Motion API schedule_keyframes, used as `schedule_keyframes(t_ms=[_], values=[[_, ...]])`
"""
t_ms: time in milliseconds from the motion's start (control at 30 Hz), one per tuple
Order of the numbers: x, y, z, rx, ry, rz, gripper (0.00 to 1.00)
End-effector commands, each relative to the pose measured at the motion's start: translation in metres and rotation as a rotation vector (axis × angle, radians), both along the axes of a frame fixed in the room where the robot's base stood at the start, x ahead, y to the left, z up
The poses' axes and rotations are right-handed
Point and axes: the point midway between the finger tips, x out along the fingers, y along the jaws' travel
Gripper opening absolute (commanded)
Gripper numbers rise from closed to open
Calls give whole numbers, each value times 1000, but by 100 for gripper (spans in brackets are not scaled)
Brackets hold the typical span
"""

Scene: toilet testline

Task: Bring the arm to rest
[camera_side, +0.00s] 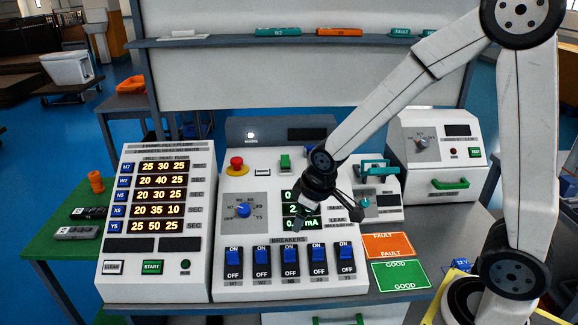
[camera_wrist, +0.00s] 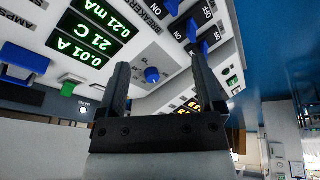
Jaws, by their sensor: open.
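My gripper (camera_side: 322,207) hangs in front of the middle control panel in the side view, over the right part of its green-digit display (camera_side: 290,209). In the wrist view my gripper (camera_wrist: 158,80) shows two black fingers standing apart with nothing between them. Beyond them are the blue selector knob (camera_wrist: 152,75), the green readouts (camera_wrist: 95,30) and blue breaker switches (camera_wrist: 192,30). I cannot tell from these views how close the fingertips are to the panel. My arm reaches in from the right.
A timer panel (camera_side: 112,220) stands left of the middle panel. The breaker row (camera_side: 290,259) lies below my gripper. Orange FAULT (camera_side: 389,245) and green GOOD (camera_side: 401,275) plates lie to the right. A small teal-handled device (camera_side: 378,200) and a white box (camera_side: 440,150) stand behind them.

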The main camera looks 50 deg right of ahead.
Motion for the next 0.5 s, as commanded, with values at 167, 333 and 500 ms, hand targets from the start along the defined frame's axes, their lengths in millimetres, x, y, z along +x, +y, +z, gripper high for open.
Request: schedule_keyframes(t_ms=[167, 333, 500], values=[[-56, -1, -2, 63, 52, -168, 86], [-87, -1, -5, 97, 81, -265, 86], [-96, -1, -6, 105, 92, -295, 86]])
